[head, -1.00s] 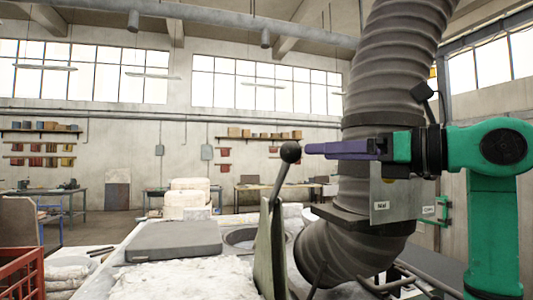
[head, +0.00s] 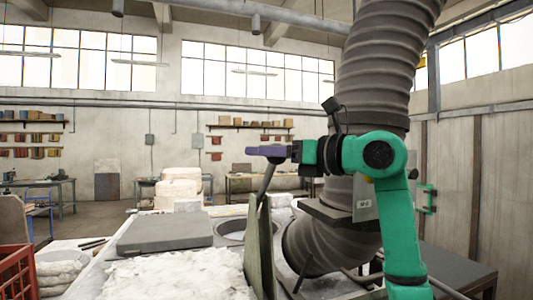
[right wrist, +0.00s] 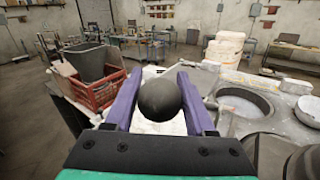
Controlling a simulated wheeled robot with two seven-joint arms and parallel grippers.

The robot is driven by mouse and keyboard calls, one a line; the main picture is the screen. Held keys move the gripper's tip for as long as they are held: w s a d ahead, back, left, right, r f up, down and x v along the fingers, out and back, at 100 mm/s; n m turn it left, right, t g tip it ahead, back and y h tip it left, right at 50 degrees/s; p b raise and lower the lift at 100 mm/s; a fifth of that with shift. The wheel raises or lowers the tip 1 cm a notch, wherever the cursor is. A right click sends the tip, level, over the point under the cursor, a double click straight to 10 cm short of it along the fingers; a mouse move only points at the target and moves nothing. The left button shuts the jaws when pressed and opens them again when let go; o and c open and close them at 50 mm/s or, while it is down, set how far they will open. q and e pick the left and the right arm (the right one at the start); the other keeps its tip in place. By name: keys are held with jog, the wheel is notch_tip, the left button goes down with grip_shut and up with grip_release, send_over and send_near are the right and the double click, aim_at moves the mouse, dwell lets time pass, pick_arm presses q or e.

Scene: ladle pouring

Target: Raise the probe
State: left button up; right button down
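A lever (head: 265,184) rises tilted beside an upright greenish plate. In the right wrist view the knob (right wrist: 160,99) lies between the two purple fingers of my right gripper (right wrist: 160,78). The fingers are apart, one on each side of the knob; I cannot tell whether they touch it. No part is clearly recognisable as the probe. My left gripper is not in view.
A large ribbed grey duct (head: 378,70) stands close behind my right arm. A grey slab (head: 168,232) and a round opening (head: 232,227) lie on the worktop left of the lever. A red crate (head: 17,270) stands at the far left.

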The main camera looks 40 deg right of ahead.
jog(key=s+a+f+n+t+y+b, duration=0.2)
jog(key=f+b, duration=0.8)
jog(key=b, duration=0.5)
jog(key=shift+s+n+t+b, duration=0.3)
jog(key=shift+s+n+t, duration=0.35)
jog(key=shift+n, duration=0.55)
jog(key=shift+a, duration=0.1)
jog(key=shift+c, duration=2.4)
grip_release()
jog(key=shift+o, duration=1)
jog(key=shift+s+r, duration=0.1)
